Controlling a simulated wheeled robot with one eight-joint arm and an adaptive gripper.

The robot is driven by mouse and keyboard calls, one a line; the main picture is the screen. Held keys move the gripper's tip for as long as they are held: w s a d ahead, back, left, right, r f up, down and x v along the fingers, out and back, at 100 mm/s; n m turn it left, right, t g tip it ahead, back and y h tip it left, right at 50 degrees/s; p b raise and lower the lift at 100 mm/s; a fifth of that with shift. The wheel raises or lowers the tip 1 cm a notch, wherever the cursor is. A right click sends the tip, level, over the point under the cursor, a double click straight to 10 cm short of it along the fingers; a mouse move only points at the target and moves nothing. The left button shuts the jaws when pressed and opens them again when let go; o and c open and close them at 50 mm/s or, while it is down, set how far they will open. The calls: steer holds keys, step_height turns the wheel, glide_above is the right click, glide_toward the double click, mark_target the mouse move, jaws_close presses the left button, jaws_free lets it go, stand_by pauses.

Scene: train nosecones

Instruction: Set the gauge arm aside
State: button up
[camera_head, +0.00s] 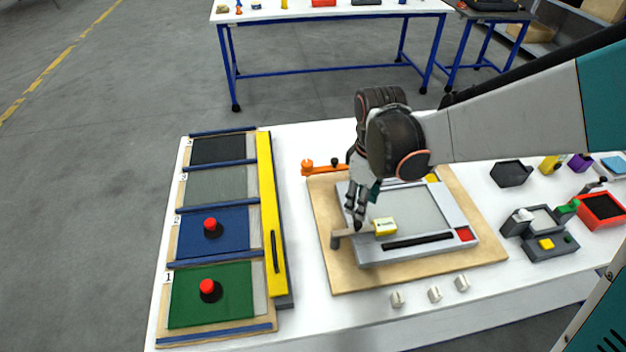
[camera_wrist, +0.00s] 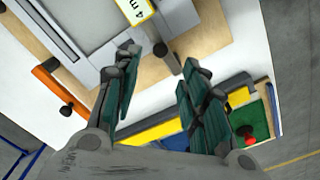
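The gauge arm (camera_head: 361,231) is a grey-brown bar with a yellow tag (camera_head: 385,226). It reaches from a short post at the left of the wooden board over the grey-framed plate (camera_head: 415,210). My gripper (camera_head: 357,214) points down just above the bar, between post and tag. In the wrist view my gripper (camera_wrist: 158,62) has its fingers spread, and the gauge arm (camera_wrist: 164,52) shows between the fingertips. The tag (camera_wrist: 136,10) reads "4 m", the rest cut off. I cannot tell whether a finger touches the bar.
An orange lever (camera_head: 322,169) with a black knob lies at the board's back left. Left are numbered colored panels and a yellow bar (camera_head: 270,210). Small white blocks (camera_head: 434,294) sit in front. A grey device (camera_head: 543,232) and red tray (camera_head: 600,209) stand right.

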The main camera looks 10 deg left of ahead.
mark_target(358, 223)
step_height(358, 223, down, 8)
steer(key=b, duration=0.4)
steer(key=shift+b, duration=0.4)
steer(key=shift+r, duration=0.1)
jaws_close()
